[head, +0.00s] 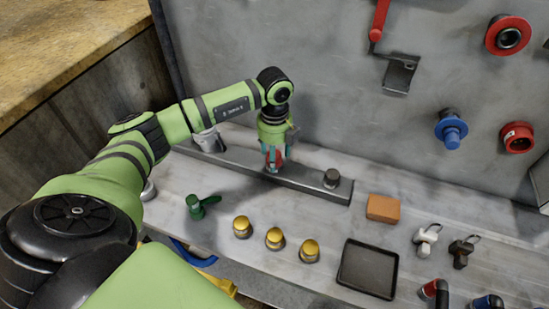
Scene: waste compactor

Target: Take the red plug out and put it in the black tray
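My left gripper (273,158) points down over the grey metal bar at the back of the bench. A small patch of red, likely the red plug (271,157), shows between its fingers, just above the bar. The fingers hide most of it, and I cannot tell whether they are closed on it. The black tray (343,278) lies flat and empty on the bench, to the right and nearer to me. My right gripper is not in view.
The grey bar (315,187) carries a dark round knob (332,178) at its right end. Several brass knobs (275,238), a green valve handle (195,206) and an orange block (383,208) stand nearby. The grey wall holds red and blue fittings (451,132).

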